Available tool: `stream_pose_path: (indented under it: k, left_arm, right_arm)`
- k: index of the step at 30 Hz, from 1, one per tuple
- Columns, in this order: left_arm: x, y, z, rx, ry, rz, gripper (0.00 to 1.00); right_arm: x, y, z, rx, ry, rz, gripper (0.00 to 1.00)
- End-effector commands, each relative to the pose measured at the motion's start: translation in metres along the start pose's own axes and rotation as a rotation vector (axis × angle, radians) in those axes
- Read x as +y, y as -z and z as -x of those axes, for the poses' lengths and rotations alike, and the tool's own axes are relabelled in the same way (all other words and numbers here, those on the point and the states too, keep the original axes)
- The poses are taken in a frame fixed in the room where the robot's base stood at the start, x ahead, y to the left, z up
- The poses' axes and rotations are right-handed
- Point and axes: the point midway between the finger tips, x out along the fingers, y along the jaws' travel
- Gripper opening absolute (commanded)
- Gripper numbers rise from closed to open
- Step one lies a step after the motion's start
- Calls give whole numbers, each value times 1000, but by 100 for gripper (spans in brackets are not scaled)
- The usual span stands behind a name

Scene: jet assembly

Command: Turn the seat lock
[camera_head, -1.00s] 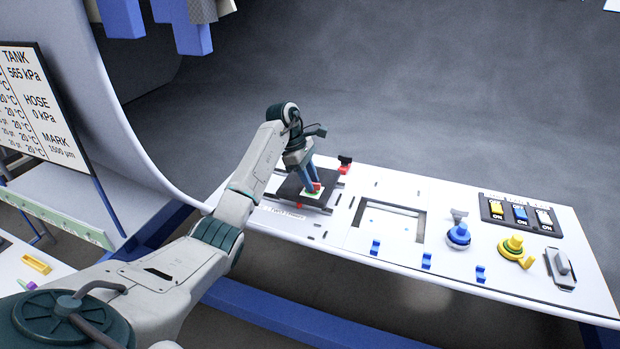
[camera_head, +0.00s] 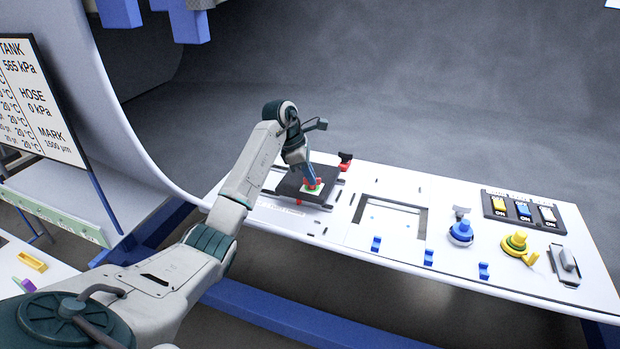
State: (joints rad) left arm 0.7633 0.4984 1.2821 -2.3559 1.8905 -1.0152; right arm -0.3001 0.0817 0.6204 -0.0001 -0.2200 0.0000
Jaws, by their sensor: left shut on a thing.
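My left gripper (camera_head: 312,183) reaches down over the black square plate (camera_head: 290,185) at the left end of the white panel. Its fingers are shut on a small red piece (camera_head: 315,186), which I take to be the seat lock, on a small green and white patch. The fingers hide part of the piece, so its exact angle is hard to tell. Another red part (camera_head: 299,203) shows at the plate's front edge, and a red and black clamp-like part (camera_head: 345,161) stands at its back right corner. My right gripper is not in view.
The white panel (camera_head: 400,187) has a rectangular opening, several blue clips (camera_head: 428,257), a blue knob (camera_head: 461,232), a yellow knob (camera_head: 516,242), a grey lever (camera_head: 567,260) and a switch box (camera_head: 520,211) on its right. A readout board (camera_head: 40,100) stands at far left.

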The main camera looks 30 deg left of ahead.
Motion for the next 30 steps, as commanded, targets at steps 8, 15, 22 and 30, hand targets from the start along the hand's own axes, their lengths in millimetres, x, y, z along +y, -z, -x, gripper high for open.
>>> stream_pose_path:
  k: [8,15,22,30]
  left_arm:
    - [-2,0,-2,-1,-104,240,0]
    - [-3,0,-2,-1,-189,451,0]
    - [-4,-2,-1,-1,-272,653,0]
    - [-6,-3,-2,0,-356,862,0]
  right_arm:
    - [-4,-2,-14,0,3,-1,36]
    - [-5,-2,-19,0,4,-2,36]
    - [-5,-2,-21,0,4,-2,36]
    - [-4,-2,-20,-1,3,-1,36]
